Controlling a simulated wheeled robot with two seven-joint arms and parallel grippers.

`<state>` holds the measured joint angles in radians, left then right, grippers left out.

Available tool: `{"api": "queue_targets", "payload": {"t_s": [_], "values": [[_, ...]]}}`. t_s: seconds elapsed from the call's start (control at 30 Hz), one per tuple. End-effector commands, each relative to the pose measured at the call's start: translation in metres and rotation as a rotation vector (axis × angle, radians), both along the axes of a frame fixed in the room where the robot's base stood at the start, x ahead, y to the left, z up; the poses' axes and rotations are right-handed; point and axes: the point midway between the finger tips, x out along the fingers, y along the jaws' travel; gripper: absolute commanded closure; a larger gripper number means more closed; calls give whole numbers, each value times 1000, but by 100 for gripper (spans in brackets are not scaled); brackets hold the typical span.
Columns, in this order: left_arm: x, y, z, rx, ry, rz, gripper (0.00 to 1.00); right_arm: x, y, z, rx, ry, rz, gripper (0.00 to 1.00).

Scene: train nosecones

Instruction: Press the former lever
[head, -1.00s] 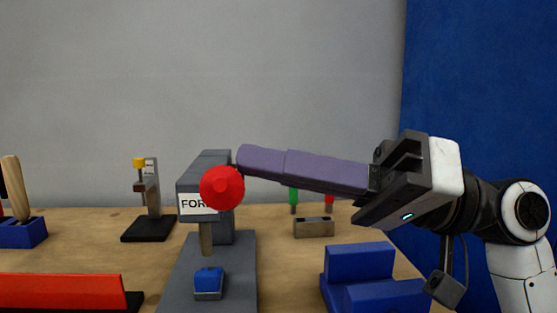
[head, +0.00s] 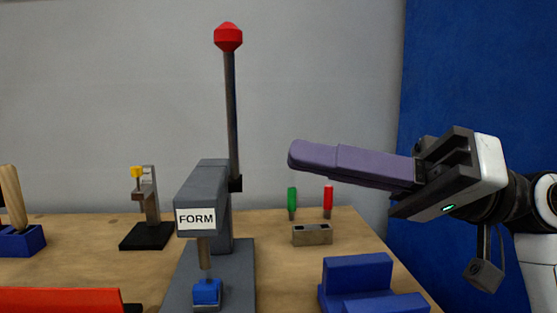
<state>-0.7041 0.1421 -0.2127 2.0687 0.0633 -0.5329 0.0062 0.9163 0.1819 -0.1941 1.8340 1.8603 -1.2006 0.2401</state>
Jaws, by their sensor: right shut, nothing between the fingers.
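The grey former (head: 203,190) with a "FORM" label stands on a grey base at the centre. Its lever (head: 232,115) stands upright and is topped by a red knob (head: 228,38). A blue piece (head: 207,292) sits on the base under the former's ram, which appears to reach it. My right gripper (head: 300,155) has long purple fingers, is shut and empty, and hangs to the right of the lever, apart from it. My left gripper is not in view.
Blue blocks (head: 358,272) stand at the front right. A small holder (head: 312,235) with green and red handled tools behind it is at the back right. A clamp on a black base (head: 148,235) stands left. A red bar (head: 60,299) lies front left.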

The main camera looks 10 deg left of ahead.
Motion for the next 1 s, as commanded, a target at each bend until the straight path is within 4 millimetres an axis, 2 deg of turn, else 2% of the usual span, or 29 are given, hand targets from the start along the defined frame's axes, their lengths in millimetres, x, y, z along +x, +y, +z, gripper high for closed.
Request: {"api": "queue_targets", "payload": {"t_s": [0.1,0.33,0.5,0.8,0.87,1.0], "values": [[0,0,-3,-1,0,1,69,4,-27,-6,2,2,-4,100],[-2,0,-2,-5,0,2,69,8,-58,-11,3,0,-3,100],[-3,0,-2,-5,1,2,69,8,-65,-11,5,-1,-2,100],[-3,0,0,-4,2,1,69,8,-65,-9,5,-2,-2,100],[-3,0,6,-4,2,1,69,8,-64,-4,5,-2,-2,100],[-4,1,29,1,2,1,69,8,-64,22,6,-2,-2,100]]}}
